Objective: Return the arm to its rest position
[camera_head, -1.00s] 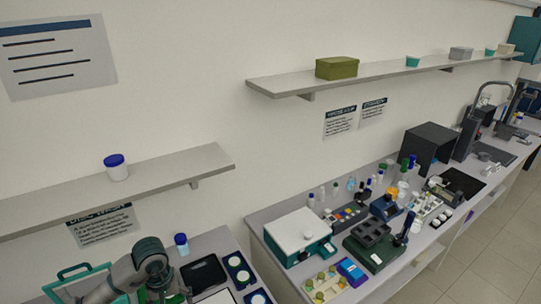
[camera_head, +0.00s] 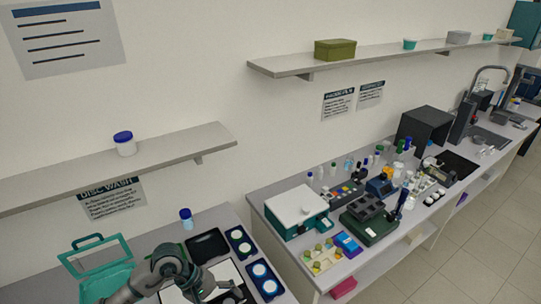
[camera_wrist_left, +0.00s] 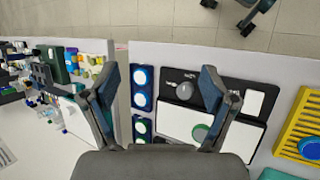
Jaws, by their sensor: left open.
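My left arm (camera_head: 168,268) comes in low at the left of the head view, over the near bench. Its gripper is at the bottom edge there, partly cut off. In the left wrist view my left gripper (camera_wrist_left: 160,85) has its two fingers wide apart with nothing between them. Past the fingers lie blue-ringed discs (camera_wrist_left: 142,88) in dark holders and a white pad (camera_wrist_left: 178,122) with a green disc. I cannot tell the gripper's height above the bench. My right gripper is in neither view.
A teal framed case (camera_head: 90,285) stands left of my arm. A black tray (camera_head: 208,243) and a blue-lidded jar (camera_head: 187,219) are behind it. A shelf (camera_head: 180,157) hangs above. Across a gap, the far bench holds a white-topped teal box (camera_head: 298,210) and several instruments.

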